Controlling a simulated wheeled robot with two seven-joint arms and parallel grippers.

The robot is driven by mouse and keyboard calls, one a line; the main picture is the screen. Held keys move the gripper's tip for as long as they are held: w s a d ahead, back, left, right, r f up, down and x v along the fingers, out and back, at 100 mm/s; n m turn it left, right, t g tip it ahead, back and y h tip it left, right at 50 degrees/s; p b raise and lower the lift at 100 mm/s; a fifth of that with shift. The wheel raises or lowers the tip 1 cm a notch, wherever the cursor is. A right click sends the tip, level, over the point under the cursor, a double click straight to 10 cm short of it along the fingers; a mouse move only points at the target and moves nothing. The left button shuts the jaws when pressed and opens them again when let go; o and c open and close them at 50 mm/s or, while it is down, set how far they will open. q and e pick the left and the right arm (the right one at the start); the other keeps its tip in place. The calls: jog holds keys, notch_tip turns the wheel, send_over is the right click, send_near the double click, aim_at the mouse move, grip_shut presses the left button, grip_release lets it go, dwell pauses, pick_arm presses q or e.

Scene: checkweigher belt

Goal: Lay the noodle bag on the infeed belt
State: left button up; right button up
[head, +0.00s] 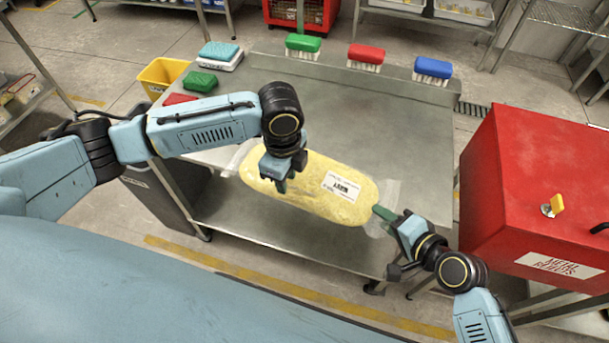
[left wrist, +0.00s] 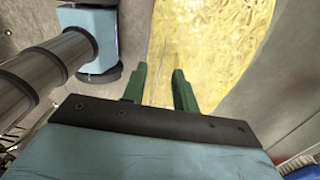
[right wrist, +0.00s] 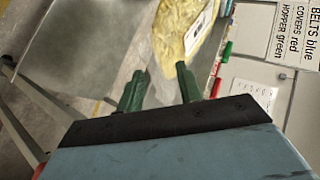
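The noodle bag (head: 310,187) is a long yellow bag with clear film ends and a white label. It lies across the front part of the steel table (head: 330,110) in the head view; I cannot tell whether it touches the top. My left gripper (head: 279,186) is over its left part, fingers apart; the bag's yellow (left wrist: 205,40) shows beyond them. My right gripper (head: 384,213) is at the clear right end, fingers apart. Clear film (right wrist: 160,88) shows between its fingers, and the yellow body (right wrist: 182,30) lies beyond. No infeed belt can be made out.
Green (head: 303,45), red (head: 366,57) and blue (head: 433,70) brushes stand along the back edge. A yellow bin (head: 160,75), a green brush (head: 200,81) and a teal-topped item (head: 220,54) are at the left. A red metal-rejects box (head: 540,190) stands at the right. The table's middle is clear.

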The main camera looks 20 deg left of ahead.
pick_arm(q)
grip_shut()
pick_arm(e)
jog(key=c, duration=0.7)
grip_shut()
